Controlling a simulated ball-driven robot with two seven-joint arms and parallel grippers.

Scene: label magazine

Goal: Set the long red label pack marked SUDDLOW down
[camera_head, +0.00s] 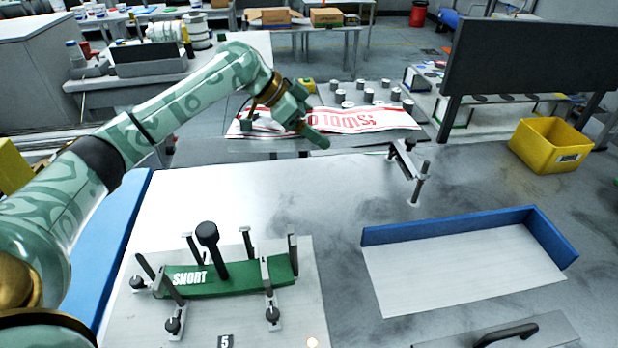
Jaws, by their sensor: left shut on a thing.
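The long label pack (365,120), white with red stripes and red lettering that reads in part like SUDDLOW, stretches across the far side beyond the bench. It looks wavy. My left gripper (308,124) is shut on its left part, and the jaws and wrist hide some of the lettering. I cannot tell whether the pack's underside touches the surface below. My right gripper is not in view.
A green SHORT pack (225,281) sits among clamps at the front left. A blue-walled tray (450,232) stands at the right, with a yellow bin (550,146) behind it. A metal post bracket (410,172) rises mid-bench. Several grey cylinders (367,95) stand behind the pack.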

